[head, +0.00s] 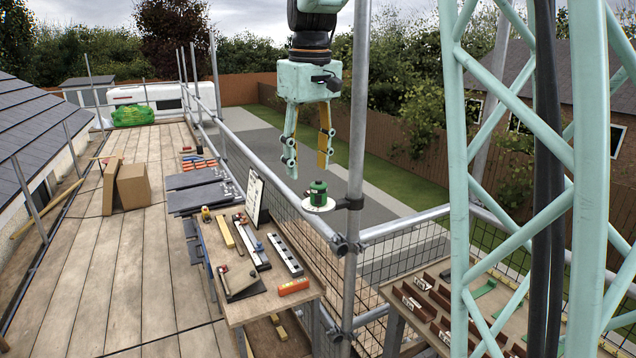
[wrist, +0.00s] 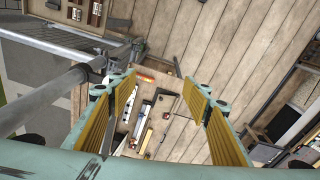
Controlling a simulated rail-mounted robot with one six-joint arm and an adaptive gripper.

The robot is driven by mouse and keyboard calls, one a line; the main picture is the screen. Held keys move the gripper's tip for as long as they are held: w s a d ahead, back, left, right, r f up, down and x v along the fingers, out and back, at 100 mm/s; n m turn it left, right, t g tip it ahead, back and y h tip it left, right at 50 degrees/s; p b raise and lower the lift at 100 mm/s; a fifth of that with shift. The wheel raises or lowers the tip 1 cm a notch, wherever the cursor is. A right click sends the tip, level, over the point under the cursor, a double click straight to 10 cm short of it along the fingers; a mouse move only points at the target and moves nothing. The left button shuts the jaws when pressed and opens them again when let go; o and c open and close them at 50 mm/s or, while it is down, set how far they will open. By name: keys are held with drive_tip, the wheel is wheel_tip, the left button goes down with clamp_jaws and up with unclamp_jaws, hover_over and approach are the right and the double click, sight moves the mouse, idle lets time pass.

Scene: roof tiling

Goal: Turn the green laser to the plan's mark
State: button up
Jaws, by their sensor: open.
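The green laser (head: 318,193) stands upright on a round white plate (head: 317,205) clamped to a scaffold pole in the head view. My gripper (head: 307,168) points down just above and slightly left of it in the picture, with its fingers spread and nothing between them. The fingers look apart from the laser. In the wrist view, my gripper (wrist: 158,88) frames the workbench far below, and I cannot make out the laser there. A clipboard (head: 255,198) with a white sheet, perhaps the plan, leans at the back edge of the workbench. Its marks are too small to read.
The workbench (head: 225,285) holds levels, a tape measure and an orange block (head: 293,286). The scaffold pole (head: 352,150) stands close right of my gripper, with guard rails (head: 270,180) beside it. A second table (head: 400,300) carries brown parts. The air around the laser's left side is clear.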

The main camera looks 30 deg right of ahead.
drive_tip(key=g+p, duration=0.1)
drive_tip(key=p, duration=0.7)
hover_over(318, 188)
drive_tip(key=w, duration=0.2)
drive_tip(key=f, duration=0.1)
drive_tip(key=shift+w+d+f+n, duration=0.15)
drive_tip(key=shift+w+d+n, duration=0.1)
drive_tip(key=shift+d, duration=0.15)
drive_tip(key=shift+w+d+f+n, duration=0.1)
drive_tip(key=shift+d+n, duration=0.15)
drive_tip(key=shift+d, duration=0.1)
drive_tip(key=shift+f, duration=0.1)
drive_tip(key=shift+f+p, duration=0.35)
drive_tip(key=shift+f, duration=6.45)
drive_tip(key=shift+c, duration=0.9)
drive_tip(key=c, duration=0.7)
